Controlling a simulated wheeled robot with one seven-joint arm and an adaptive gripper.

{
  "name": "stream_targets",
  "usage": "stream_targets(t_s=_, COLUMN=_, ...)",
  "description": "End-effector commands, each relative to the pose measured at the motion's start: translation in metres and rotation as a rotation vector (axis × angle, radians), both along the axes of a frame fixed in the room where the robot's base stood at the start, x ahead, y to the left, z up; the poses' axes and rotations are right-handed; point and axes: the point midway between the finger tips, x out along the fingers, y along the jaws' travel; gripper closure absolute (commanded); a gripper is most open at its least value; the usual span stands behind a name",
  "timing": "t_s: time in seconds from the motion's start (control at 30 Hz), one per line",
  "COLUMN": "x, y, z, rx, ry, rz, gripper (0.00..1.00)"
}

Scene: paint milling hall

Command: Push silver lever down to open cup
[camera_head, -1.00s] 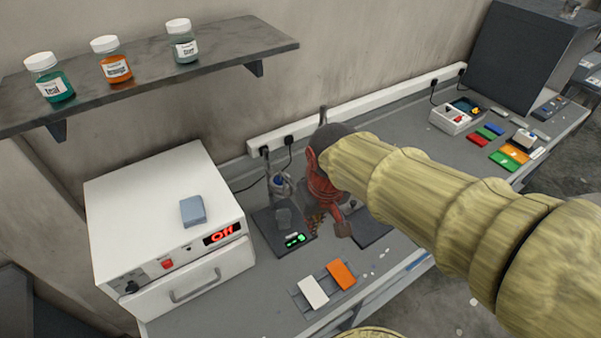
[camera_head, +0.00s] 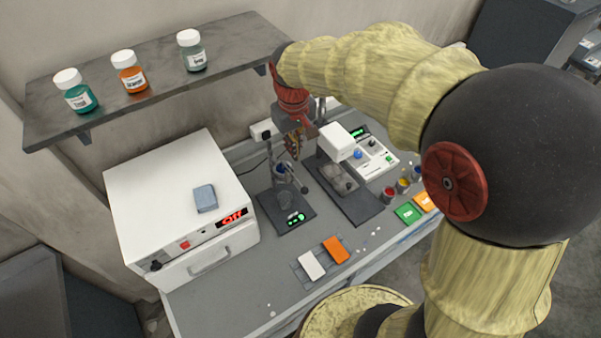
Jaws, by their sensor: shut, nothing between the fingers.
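The device with the cup (camera_head: 285,199) stands on a dark base (camera_head: 272,212) with a green display, between the white oven and the microscope-like instrument. A thin silver lever (camera_head: 297,180) slants down to the right above the cup, next to a small blue part. At this size I cannot tell whether the cup is open. My gripper (camera_head: 294,150) is shut and empty, pointing down just above and slightly right of the lever. I cannot tell whether it touches the lever. My arm reaches in from the right.
A white oven (camera_head: 165,190) reading "Off" stands at left with a grey block (camera_head: 205,198) on top. A shelf (camera_head: 150,110) with three jars hangs above. A white-headed instrument (camera_head: 340,142) is close at right. White and orange plates (camera_head: 335,249) lie in front.

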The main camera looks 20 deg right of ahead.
Motion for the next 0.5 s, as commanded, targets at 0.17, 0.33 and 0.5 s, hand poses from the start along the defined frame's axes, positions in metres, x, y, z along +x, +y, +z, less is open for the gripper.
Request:
stream_targets(t_s=0.17, x=0.0008, y=-0.0006, z=0.0026, rx=-0.006, ry=-0.001, rz=0.026, gripper=1.00)
stream_targets(t_s=0.33, x=0.0009, y=-0.0006, z=0.0030, rx=-0.005, ry=-0.001, rz=0.026, gripper=1.00)
stream_targets(t_s=0.5, x=0.0010, y=-0.0008, z=-0.0006, rx=-0.005, ry=0.000, rz=0.025, gripper=1.00)
